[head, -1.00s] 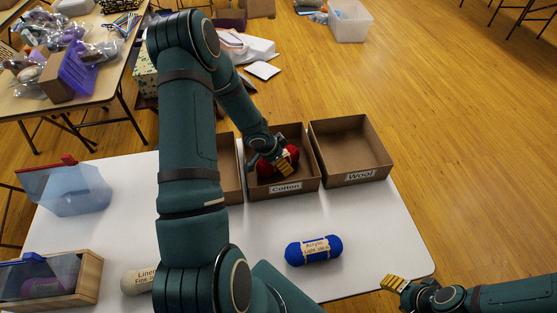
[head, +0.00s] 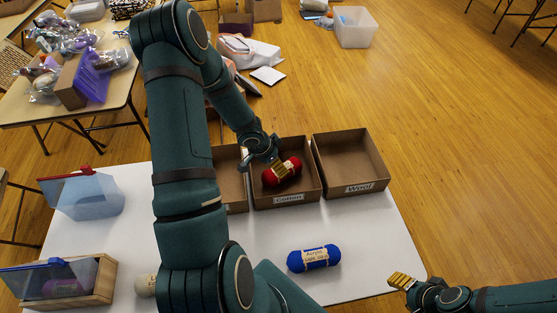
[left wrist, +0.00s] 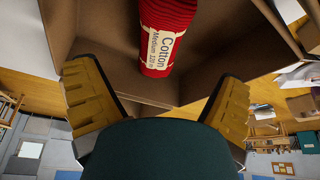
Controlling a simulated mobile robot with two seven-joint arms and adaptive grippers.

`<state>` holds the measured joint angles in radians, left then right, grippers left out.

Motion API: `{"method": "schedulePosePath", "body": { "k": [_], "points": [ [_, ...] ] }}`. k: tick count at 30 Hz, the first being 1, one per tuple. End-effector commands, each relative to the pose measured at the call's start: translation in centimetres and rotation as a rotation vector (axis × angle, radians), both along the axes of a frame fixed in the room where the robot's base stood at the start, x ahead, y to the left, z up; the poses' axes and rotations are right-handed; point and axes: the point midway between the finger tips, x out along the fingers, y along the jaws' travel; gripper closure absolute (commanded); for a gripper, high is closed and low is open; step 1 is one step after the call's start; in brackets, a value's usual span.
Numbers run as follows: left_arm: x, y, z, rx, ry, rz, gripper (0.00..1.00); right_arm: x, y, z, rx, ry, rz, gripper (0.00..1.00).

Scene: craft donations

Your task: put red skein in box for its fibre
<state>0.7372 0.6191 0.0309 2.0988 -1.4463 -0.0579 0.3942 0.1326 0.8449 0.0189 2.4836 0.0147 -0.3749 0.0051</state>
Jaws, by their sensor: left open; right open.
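The red skein (head: 281,172) lies in the middle box, labelled Cotton (head: 289,198). In the left wrist view the skein (left wrist: 162,45) has a band reading Cotton, Medium. My left gripper (head: 262,158) is at the back of that box, next to the skein. In the left wrist view its fingers (left wrist: 158,105) are spread apart with nothing between them, and the skein lies beyond the tips. My right gripper (head: 402,281) is open and empty at the table's front right corner.
The Wool box (head: 359,188) stands to the right, and another box (head: 233,190) is partly hidden behind my left arm. A blue Acrylic skein (head: 314,258) lies on the white table (head: 375,235). A Linen skein (head: 146,285) and two lidded bins are at left.

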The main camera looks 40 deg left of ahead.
Motion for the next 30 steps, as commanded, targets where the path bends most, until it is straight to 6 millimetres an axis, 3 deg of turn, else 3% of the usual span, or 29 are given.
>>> {"method": "schedulePosePath", "body": {
  "k": [1,7,16,19,23,30],
  "points": [
    [-0.3,0.1,1.2,0.001,0.000,0.001,0.06,0.0,0.0,1.1,0.001,-0.001,0.000,0.45],
    [-1.0,0.3,2.7,0.000,0.000,0.001,0.06,0.0,-0.1,2.6,0.005,-0.001,0.001,0.45],
    [-1.2,0.3,3.1,-0.001,0.000,0.000,0.06,-0.1,-0.1,3.0,0.006,0.000,0.001,0.45],
    [-1.0,-1.0,3.0,-0.026,0.001,0.005,0.06,-0.1,-0.1,2.9,0.006,0.000,0.001,0.45],
    [-0.3,-6.2,2.6,-0.124,0.012,0.030,0.06,-0.1,-0.1,2.9,0.006,0.000,0.001,0.45],
    [-1.1,-19.4,2.1,-0.335,0.096,0.148,0.06,-0.1,-0.1,2.9,0.005,0.000,0.001,0.45]
  ]
}}
